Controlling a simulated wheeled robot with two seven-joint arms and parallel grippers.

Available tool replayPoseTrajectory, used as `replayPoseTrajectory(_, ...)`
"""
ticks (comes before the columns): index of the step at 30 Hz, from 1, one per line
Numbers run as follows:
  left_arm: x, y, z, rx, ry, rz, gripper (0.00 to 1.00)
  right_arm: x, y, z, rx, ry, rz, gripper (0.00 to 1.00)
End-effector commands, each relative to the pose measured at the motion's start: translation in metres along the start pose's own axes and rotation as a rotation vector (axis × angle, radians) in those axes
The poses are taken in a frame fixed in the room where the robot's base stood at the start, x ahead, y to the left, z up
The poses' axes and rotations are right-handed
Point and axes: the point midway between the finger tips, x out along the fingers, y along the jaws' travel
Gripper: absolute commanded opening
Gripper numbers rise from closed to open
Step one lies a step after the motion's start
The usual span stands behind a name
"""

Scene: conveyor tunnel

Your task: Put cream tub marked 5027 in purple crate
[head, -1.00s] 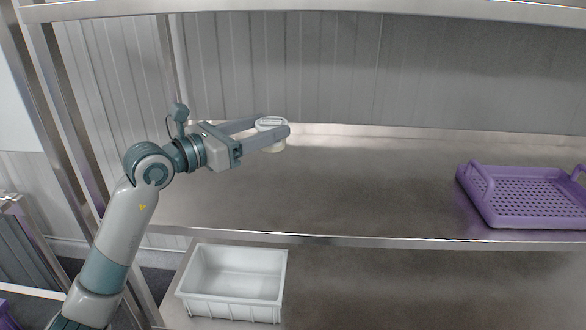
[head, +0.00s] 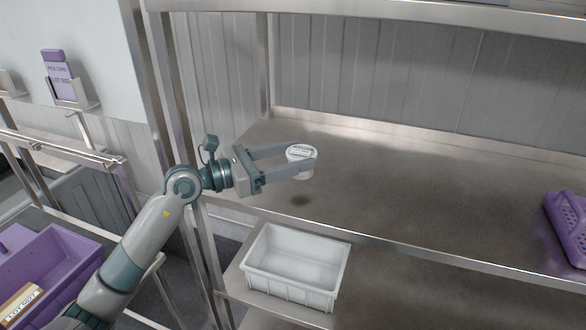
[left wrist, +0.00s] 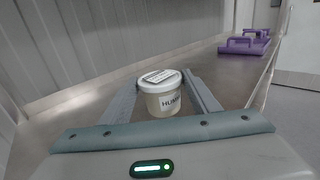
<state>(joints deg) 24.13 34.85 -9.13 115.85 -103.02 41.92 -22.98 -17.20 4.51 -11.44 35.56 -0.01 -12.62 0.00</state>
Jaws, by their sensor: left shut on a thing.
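A cream tub with a white lid (head: 299,150) is held between the fingers of my left gripper (head: 305,163), upright and above the shelf. In the left wrist view the tub (left wrist: 161,97) sits between the two fingers; its front label starts with "HUM" and its lid print is too small to read. A purple crate (head: 62,262) is at the lower left, left of my arm, partly cut off by the frame. A labelled card or box lies at its near end. My right gripper is not in view.
A purple perforated tray (head: 568,225) lies at the shelf's right, partly cut off. An empty white bin (head: 295,262) stands on the lower shelf. The steel shelf (head: 400,195) is otherwise clear. Metal posts and a card holder (head: 72,85) stand at left.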

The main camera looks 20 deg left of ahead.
Motion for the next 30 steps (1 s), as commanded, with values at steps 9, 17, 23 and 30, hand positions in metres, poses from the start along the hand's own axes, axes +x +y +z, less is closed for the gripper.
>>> replayPoseTrajectory(9,0.0,0.0,0.0,0.001,-0.001,0.0,0.16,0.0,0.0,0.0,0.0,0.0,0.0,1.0)
replayPoseTrajectory(17,0.0,0.0,-0.024,-0.005,0.002,0.0,0.16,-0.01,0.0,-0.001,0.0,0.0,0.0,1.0)
replayPoseTrajectory(23,0.0,0.0,-0.04,0.0,-0.001,0.001,0.16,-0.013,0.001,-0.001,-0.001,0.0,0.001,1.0)
replayPoseTrajectory(30,0.0,0.0,-0.04,0.001,-0.001,0.0,0.16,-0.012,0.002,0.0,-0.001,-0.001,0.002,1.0)
